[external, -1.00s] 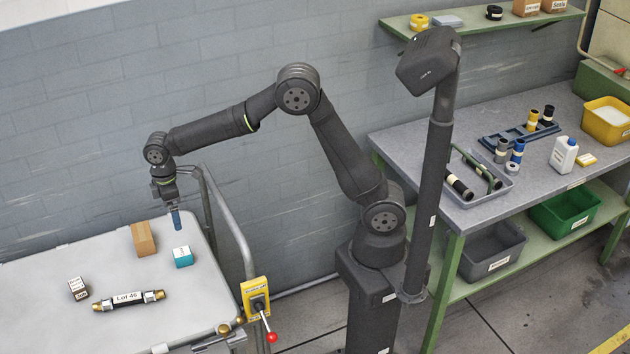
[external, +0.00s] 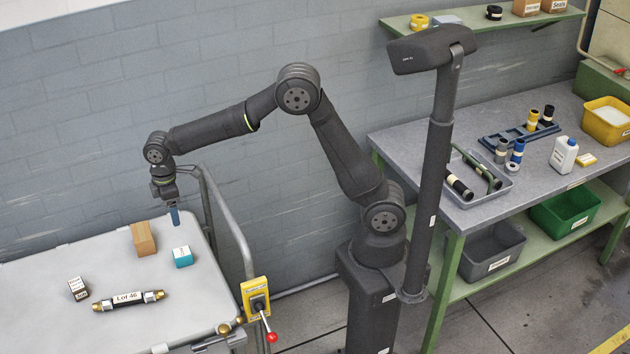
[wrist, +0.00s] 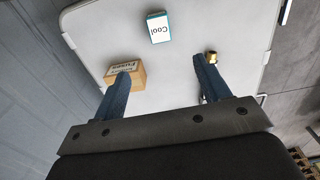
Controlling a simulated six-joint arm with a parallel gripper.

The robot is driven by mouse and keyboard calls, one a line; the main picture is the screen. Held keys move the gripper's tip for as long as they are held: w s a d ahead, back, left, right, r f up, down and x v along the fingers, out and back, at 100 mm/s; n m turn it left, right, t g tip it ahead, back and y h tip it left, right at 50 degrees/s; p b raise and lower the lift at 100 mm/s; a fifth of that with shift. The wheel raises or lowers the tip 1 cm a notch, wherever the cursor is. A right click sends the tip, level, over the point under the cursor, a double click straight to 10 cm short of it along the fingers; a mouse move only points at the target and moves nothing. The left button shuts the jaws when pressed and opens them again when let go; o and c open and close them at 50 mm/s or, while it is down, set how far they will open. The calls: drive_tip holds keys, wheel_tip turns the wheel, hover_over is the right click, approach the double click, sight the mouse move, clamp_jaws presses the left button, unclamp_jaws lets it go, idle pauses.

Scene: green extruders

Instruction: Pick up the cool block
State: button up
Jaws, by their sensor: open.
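The cool block is a small teal block (external: 182,257) with a white label, lying on the grey-white cart top (external: 60,270) near its right side. In the wrist view the cool block (wrist: 158,28) shows its white face reading "Cool", ahead of my gripper and between the lines of its fingers. My gripper (external: 175,217) hangs above the cart's far right corner, up and slightly left of the block in the external view. In the wrist view its two blue fingers (wrist: 163,78) are apart with nothing between them.
A tan box (external: 144,239) stands just left of the cool block. A small dark labelled block (external: 77,289) and a pipe piece labelled "Lot 46" (external: 128,301) lie further left and nearer. A grey rail (external: 226,215) runs along the cart's right edge.

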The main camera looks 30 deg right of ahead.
sight(182, 252)
drive_tip(key=shift+m, duration=0.3)
wheel_tip(182, 252, down, 19)
drive_tip(key=shift+w, duration=0.1)
drive_tip(key=c, duration=1.1)
